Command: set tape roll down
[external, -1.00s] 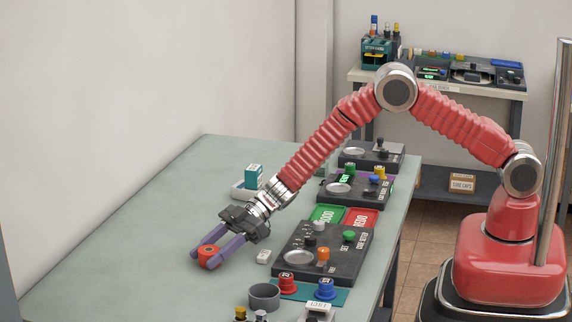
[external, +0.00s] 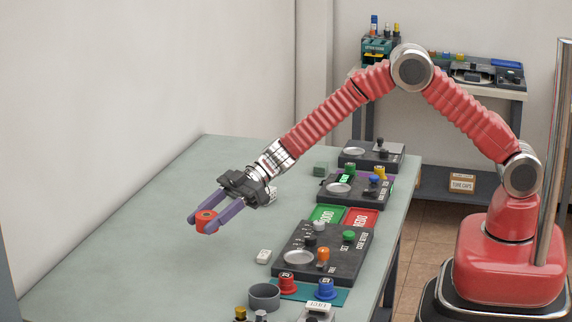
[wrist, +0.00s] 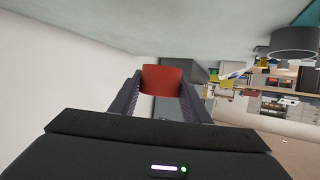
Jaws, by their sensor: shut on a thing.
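A small red tape roll (external: 206,216) with a dark centre is held between the purple-grey fingers of my gripper (external: 205,224). It is above the left part of the grey-green table (external: 140,225), and appears lifted clear of it. In the wrist view the red roll (wrist: 161,79) sits between the two fingertips, with both fingers along its sides. My gripper is shut on the roll.
A black device with knobs (external: 318,262) stands right of my gripper, with a small white block (external: 264,256) beside it. Green and red trays (external: 361,217) lie further back. The table's left side is clear.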

